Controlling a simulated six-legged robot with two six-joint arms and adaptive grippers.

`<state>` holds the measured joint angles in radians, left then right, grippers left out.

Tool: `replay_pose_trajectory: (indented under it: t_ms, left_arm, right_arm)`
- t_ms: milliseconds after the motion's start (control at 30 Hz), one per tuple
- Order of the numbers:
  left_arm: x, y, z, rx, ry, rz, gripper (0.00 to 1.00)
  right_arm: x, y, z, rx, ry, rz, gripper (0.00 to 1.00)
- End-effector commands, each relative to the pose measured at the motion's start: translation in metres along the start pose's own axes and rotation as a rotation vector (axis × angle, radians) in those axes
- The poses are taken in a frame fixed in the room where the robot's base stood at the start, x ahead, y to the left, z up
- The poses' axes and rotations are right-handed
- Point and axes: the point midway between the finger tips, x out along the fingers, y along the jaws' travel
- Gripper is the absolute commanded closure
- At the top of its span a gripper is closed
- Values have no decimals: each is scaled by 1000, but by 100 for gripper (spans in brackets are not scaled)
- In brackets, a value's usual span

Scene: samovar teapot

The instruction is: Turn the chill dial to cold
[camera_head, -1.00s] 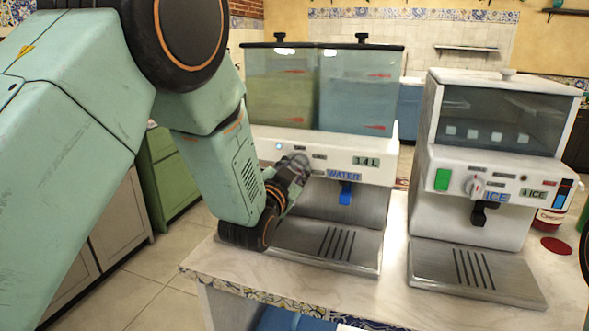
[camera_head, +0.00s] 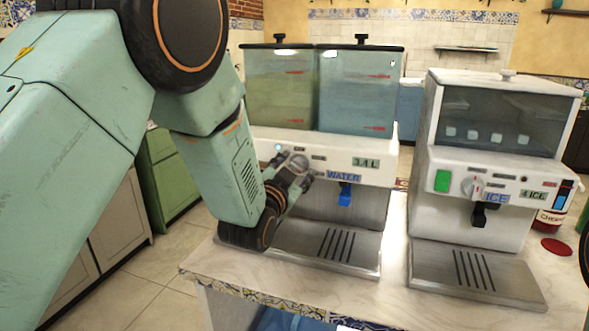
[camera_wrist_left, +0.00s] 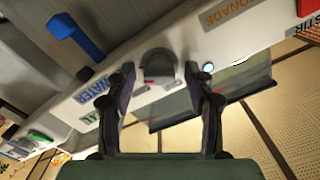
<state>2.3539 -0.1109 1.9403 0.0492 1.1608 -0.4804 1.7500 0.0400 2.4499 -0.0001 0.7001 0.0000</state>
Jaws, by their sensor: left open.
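A grey round dial (camera_head: 299,162) is on the white front panel of the drinks dispenser, left of the WATER label. In the left wrist view the dial (camera_wrist_left: 158,64) has a small red mark at its edge. I cannot read a chill label by it. My left gripper (camera_head: 296,174) is at the panel, partly covering the dial. In the left wrist view its open fingers (camera_wrist_left: 160,76) stand on either side of the dial; I cannot tell whether they touch it. My right gripper is not in view.
A blue tap (camera_head: 345,193) hangs below the WATER label, above a metal drip tray (camera_head: 310,242). A narrow strip of counter (camera_head: 395,240) between the machines is clear.

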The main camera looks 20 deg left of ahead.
Motion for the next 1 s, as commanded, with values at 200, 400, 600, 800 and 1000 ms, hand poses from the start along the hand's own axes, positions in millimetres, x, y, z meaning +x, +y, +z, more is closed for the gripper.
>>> replay_pose_trajectory:
  t_ms: [200,400,600,800,1000]
  left_arm:
    - [-2,1,1,0,-2,2,47]
    - [-23,1,1,0,-3,2,47]
    - [-60,1,0,2,-3,3,47]
    - [-95,0,0,2,-3,3,47]
    - [-116,0,0,0,-1,0,47]
  right_arm:
    - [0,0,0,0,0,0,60]
    - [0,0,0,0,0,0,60]
    - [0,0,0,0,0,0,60]
    - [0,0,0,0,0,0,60]
    - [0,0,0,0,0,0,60]
